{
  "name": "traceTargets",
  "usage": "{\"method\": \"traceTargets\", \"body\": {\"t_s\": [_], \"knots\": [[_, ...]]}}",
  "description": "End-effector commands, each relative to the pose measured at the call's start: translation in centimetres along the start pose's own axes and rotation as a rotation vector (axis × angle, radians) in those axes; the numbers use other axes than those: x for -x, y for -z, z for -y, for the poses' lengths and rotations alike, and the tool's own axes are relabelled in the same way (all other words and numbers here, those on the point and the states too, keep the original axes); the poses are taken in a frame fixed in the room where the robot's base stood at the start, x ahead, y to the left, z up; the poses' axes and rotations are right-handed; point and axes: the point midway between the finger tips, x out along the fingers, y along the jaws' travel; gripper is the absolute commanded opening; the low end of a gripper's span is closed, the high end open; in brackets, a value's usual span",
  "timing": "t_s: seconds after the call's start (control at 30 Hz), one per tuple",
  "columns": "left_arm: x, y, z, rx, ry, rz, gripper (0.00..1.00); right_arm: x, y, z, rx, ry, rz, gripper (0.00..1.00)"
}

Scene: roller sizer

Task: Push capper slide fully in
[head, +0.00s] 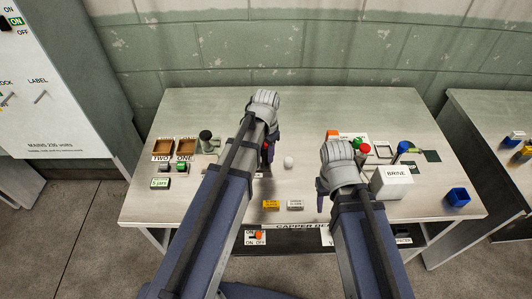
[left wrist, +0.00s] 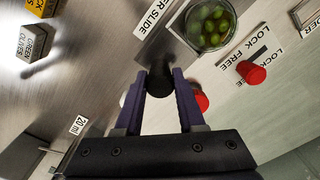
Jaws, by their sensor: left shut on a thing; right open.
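In the left wrist view my left gripper (left wrist: 160,88) is shut on a black knob (left wrist: 160,72), with one purple finger on each side. A label reading "R SLIDE" (left wrist: 155,16) lies just beyond the knob. A glass jar of green olives (left wrist: 208,24) stands near that label. In the head view the left gripper (head: 267,152) is over the middle of the table, and its arm hides most of the capper slide. My right gripper (head: 321,198) is open over the table, left of the BRINE box, its fingers partly hidden by its own wrist.
A red lock knob (left wrist: 251,73) sits by the LOCK and FREE labels. The white BRINE box (head: 392,184) and a blue cup (head: 458,197) stand at right. Yellow (head: 271,204) and grey (head: 295,205) blocks lie at the front. Brown trays (head: 163,148) are at left.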

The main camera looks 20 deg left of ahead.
Motion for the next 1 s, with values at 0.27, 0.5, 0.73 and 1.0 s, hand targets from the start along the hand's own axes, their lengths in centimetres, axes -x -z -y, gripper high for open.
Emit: {"method": "traceTargets", "body": {"t_s": [0.27, 0.5, 0.73, 1.0], "knots": [[-0.01, -0.01, -0.01, 0.0, 0.0, 0.0, 0.0, -0.01, 0.0, 0.0, 0.0, 0.0, 0.0, 0.5], [-0.01, -0.01, -0.01, 0.0, 0.0, 0.0, 0.0, -0.01, 0.0, 0.0, 0.0, 0.0, 0.0, 0.5], [-0.01, -0.01, -0.02, 0.0, 0.0, 0.0, 0.0, -0.01, 0.0, 0.0, 0.0, 0.0, 0.0, 0.5], [-0.01, -0.86, 0.8, 0.003, 0.0, 0.0, 0.0, -0.01, 0.0, 0.0, 0.0, 0.0, 0.0, 0.5]]}}
